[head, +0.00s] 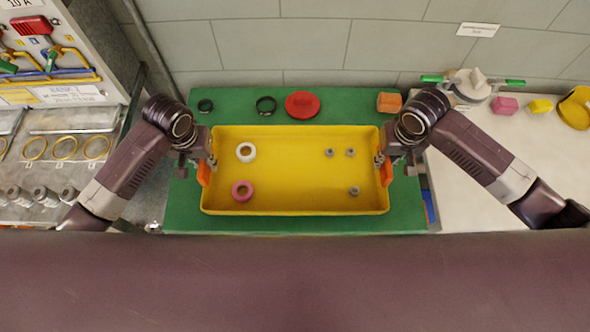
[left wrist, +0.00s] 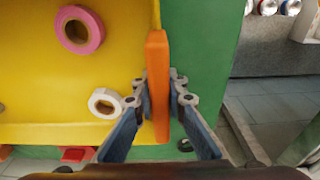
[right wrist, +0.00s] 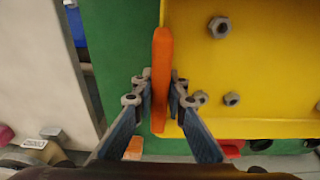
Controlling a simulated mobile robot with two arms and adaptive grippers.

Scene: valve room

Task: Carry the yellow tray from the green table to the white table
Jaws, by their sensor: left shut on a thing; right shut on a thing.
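The yellow tray (head: 295,170) is on or just above the green table (head: 300,225); I cannot tell if it touches. It holds a white tape roll (head: 245,152), a pink tape roll (head: 242,190) and several grey nuts (head: 354,191). My left gripper (head: 208,163) is shut on the tray's left orange handle, which also shows in the left wrist view (left wrist: 158,85). My right gripper (head: 382,162) is shut on the right orange handle, clear in the right wrist view (right wrist: 161,80). The white table (head: 480,190) is at the right, beyond my right arm.
Behind the tray on the green table are black rings (head: 266,105), a red object (head: 302,104) and an orange block (head: 389,102). The white table's back holds a white valve-like part (head: 470,86), a pink block (head: 505,105) and yellow pieces (head: 540,105). Its front is clear.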

